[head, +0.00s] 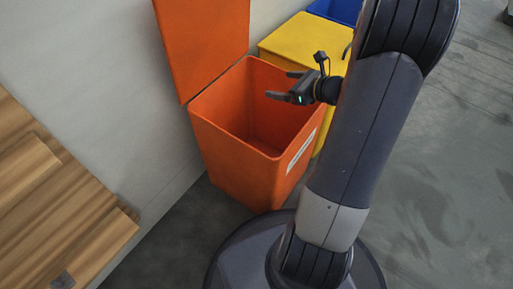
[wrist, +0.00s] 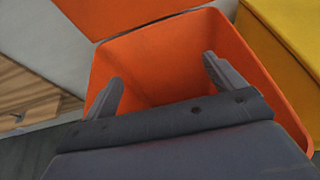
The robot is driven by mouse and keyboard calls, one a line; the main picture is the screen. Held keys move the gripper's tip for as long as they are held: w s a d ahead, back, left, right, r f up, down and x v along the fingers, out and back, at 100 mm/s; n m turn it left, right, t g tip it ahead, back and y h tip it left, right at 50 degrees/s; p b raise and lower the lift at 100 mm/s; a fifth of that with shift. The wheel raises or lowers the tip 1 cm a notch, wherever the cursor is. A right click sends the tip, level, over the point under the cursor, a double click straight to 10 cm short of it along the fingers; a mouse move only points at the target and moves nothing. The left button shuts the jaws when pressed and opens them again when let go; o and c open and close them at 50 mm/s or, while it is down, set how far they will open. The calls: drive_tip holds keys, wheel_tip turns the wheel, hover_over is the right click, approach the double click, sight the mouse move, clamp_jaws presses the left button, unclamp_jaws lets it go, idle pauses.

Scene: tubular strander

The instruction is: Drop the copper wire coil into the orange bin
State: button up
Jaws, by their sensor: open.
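The orange bin (head: 240,165) stands against the wall with its lid (head: 205,42) raised. Its inside shows in both views, and I see no coil in the part that shows. My gripper (head: 280,84) is over the bin's opening near its right rim, open and empty. In the wrist view the two fingers of my gripper (wrist: 160,85) are spread apart above the mouth of the orange bin (wrist: 170,52). The copper wire coil is not visible in either view; the lower front of the bin's inside is hidden by my gripper in the wrist view.
A yellow bin (head: 300,42) with its lid shut stands just right of the orange bin, with a blue bin (head: 338,10) beyond it. A wooden pallet or bench (head: 60,200) is at the left. Open grey floor (head: 440,170) lies to the right.

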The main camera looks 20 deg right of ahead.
drive_tip(key=p+v, duration=0.1)
drive_tip(key=v, duration=0.4)
drive_tip(key=shift+s+d+r, duration=0.1)
drive_tip(key=shift+s, duration=0.1)
drive_tip(key=shift+w, duration=0.1)
drive_tip(key=b+x, duration=0.4)
drive_tip(key=x, duration=0.7)
drive_tip(key=shift+d+r+p, duration=0.15)
drive_tip(key=shift+r+p, duration=2)
drive_tip(key=shift+r, duration=0.05)
drive_tip(key=shift+f, duration=0.1)
